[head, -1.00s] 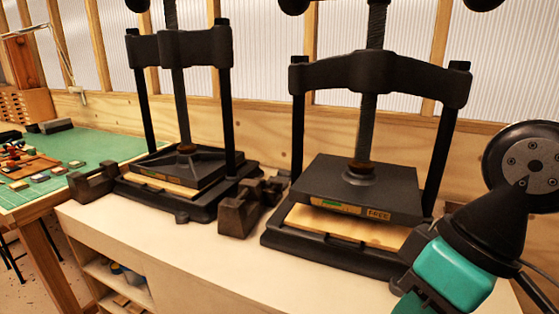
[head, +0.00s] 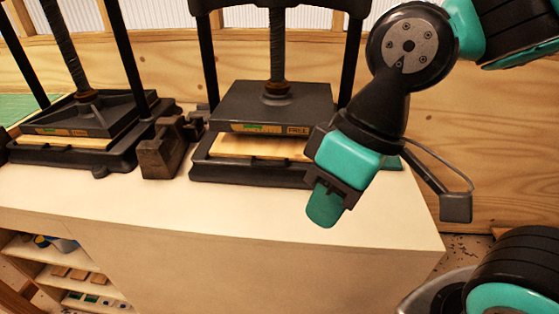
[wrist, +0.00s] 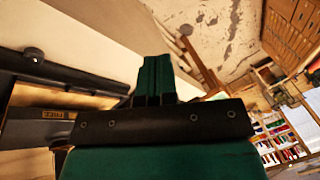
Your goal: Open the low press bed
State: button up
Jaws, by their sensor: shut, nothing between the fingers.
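Two black screw presses stand on the pale bench in the head view. The right press has a dark platen (head: 272,105) with a "FREE" label, over a light wooden board (head: 255,146) on its black base; a gap shows between platen and board. The left press has a ribbed platen (head: 85,113) over a similar board (head: 65,142), with a smaller gap.
A dark metal block (head: 162,152) sits between the presses. The bench top (head: 250,205) in front is clear. Shelves (head: 75,270) with small items are below at left. The bench ends at the right; a wooden wall (head: 490,140) stands behind.

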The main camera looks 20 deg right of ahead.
jog(key=o, duration=0.4)
jog(key=shift+w, duration=0.15)
jog(key=shift+c, duration=0.2)
jog(key=o, duration=0.3)
jog(key=w+n+h+b, duration=0.1)
jog(key=w+b, duration=0.1)
jog(key=w, duration=0.5)
jog(key=w+d+f+n+t+h+b, duration=0.1)
jog(key=w+b, duration=0.1)
jog(key=w, duration=0.5)
jog(key=w+d+f+n+h+b, duration=0.1)
jog(key=w+b, duration=0.1)
jog(key=w, duration=0.6)
jog(key=shift+d+f+n+t+b, duration=0.2)
jog(key=shift+f+n+t+b, duration=0.05)
jog(key=shift+n+t+b, duration=0.1)
jog(key=n+h+b, duration=0.2)
jog(key=b, duration=0.2)
send_over(268, 164)
jog(key=s+a, duration=0.2)
jog(key=s, duration=0.1)
notch_tip(268, 164, down, 3)
jog(key=w+f, duration=0.1)
jog(key=f, duration=0.4)
jog(key=d+f, duration=0.1)
jog(key=f, duration=0.5)
jog(key=w+f+p, duration=0.1)
jog(key=f, duration=0.5)
jog(key=shift+w+d, duration=0.35)
jog(key=shift+d, duration=0.05)
